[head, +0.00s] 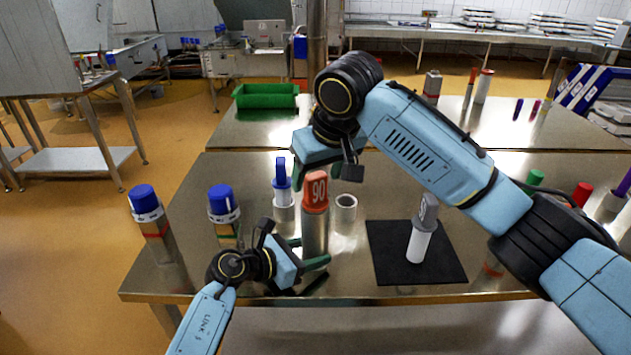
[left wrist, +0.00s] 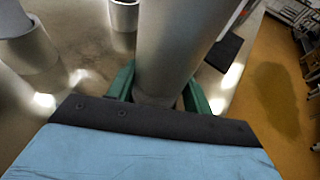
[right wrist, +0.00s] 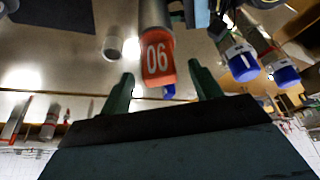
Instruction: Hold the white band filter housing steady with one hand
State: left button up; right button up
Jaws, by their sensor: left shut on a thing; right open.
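In the left wrist view the green fingers sit on either side of the housing (left wrist: 175,45). My right gripper (head: 319,169) is open just above the cap. In the right wrist view its fingers are spread, with the orange cap (right wrist: 158,64) between and beyond them.
Two blue-capped housings (head: 146,200) (head: 223,203) stand at the left. A blue-handled piece (head: 282,183) and an empty grey ring (head: 346,208) are close by. A black mat (head: 388,262) bears a white, grey-topped cylinder (head: 420,242). A green bin (head: 266,96) lies behind.

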jog(key=v, duration=0.9)
dwell(0.4)
pick_arm(q)
jog(key=o, duration=0.9)
jog(key=shift+c, duration=0.2)
jog(key=shift+a, duration=0.1)
